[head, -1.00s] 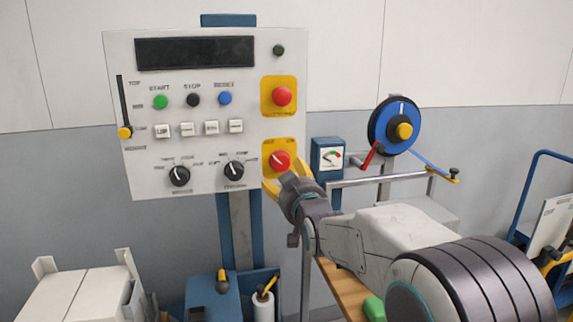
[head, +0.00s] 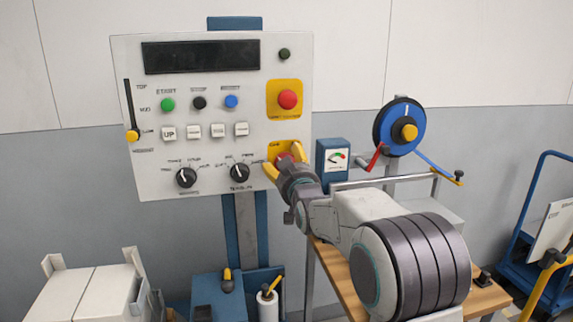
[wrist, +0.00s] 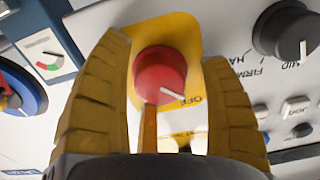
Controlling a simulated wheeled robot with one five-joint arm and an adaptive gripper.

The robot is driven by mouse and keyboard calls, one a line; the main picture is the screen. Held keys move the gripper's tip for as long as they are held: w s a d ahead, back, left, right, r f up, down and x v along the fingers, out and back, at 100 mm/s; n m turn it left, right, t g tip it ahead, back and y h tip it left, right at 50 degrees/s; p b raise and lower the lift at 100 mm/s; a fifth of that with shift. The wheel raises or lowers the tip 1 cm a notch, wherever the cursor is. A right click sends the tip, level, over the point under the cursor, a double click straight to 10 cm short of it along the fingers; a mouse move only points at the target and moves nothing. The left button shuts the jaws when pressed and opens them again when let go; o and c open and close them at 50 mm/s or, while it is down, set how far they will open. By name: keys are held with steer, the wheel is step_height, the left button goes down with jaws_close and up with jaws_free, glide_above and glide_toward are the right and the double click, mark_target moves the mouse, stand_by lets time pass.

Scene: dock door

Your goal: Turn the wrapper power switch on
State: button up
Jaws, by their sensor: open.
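The power switch is a red rotary knob with a white pointer line on a yellow plate (head: 275,148), at the lower right of the white control panel (head: 215,185). In the wrist view the red knob (wrist: 160,75) sits between my two yellow fingers, with a gap on both sides. Its white line points toward the printed OFF. My gripper (head: 284,162) is open in front of the knob and partly hides it in the head view. In the wrist view the fingers of my gripper (wrist: 158,105) stand either side of the knob.
A red push button (head: 288,99) on a yellow plate is above the switch. Two black selector knobs (head: 239,172) are to its left. A gauge box (head: 334,160) and a blue reel (head: 400,126) are to the right. Blue trolley (head: 532,230) stands far right.

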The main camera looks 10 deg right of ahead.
stand_by(0.3)
steer(key=c, duration=1.2)
steer(key=shift+b, duration=0.35)
steer(key=m+b, duration=0.3)
steer(key=shift+f, duration=0.15)
steer(key=m+b, duration=0.4)
steer(key=m, duration=0.1)
steer(key=m+b, duration=0.1)
steer(key=m, duration=0.2)
steer(key=m+b, duration=0.1)
steer(key=m, duration=0.1)
steer(key=shift+r+m+b, duration=0.2)
steer(key=shift+m+b, duration=0.1)
steer(key=shift+m, duration=0.1)
steer(key=shift+r+m+b, duration=0.1)
steer(key=shift+m+b, duration=0.5)
steer(key=shift+m, duration=1.4)
